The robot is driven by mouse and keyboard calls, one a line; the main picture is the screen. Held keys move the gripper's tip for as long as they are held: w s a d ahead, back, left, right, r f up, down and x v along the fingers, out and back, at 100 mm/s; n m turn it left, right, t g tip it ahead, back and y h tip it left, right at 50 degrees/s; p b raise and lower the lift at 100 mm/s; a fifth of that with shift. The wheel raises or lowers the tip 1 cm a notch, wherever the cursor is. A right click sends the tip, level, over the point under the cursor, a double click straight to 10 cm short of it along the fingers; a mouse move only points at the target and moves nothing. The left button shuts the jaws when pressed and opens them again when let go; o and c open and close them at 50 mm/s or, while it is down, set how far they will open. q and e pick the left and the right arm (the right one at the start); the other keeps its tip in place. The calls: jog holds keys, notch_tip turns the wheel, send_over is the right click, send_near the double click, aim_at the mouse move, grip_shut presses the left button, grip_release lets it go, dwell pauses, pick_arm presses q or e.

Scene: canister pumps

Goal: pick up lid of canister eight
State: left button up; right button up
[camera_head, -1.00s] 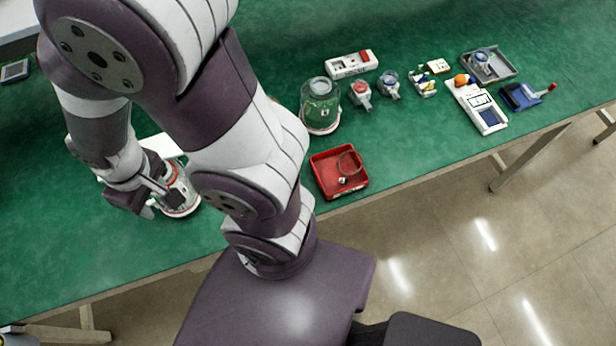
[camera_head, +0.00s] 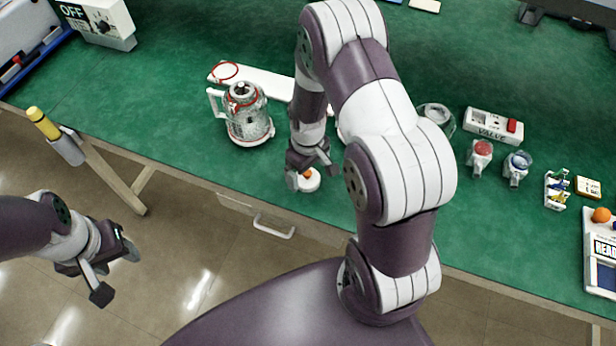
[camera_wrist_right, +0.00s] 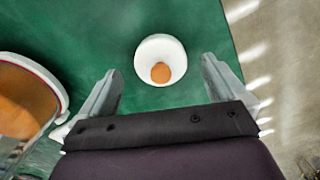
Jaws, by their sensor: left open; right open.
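A small round white lid with an orange knob (camera_head: 308,181) lies on the green table near its front edge. It also shows in the right wrist view (camera_wrist_right: 150,47), ahead of and between the fingers. My right gripper (camera_head: 310,173) is open and points down just above the lid, apart from it in the wrist view (camera_wrist_right: 160,75). A clear canister with a handle and red rings (camera_head: 245,125) stands left of the gripper. I cannot read a number eight on anything. My left gripper (camera_head: 117,272) is open and empty, over the floor in front of the table.
In the right wrist view a canister with orange contents (camera_wrist_right: 25,98) stands close at the left. A white board with a red ring (camera_head: 265,82) lies behind the clear canister. The valve box (camera_head: 492,125) and small pumps (camera_head: 480,155) stand right. My right arm hides the middle.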

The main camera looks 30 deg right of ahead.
notch_tip(320, 180, down, 2)
jog(key=shift+w+f, duration=0.1)
jog(key=shift+f, duration=0.1)
jog(key=c, duration=1.1)
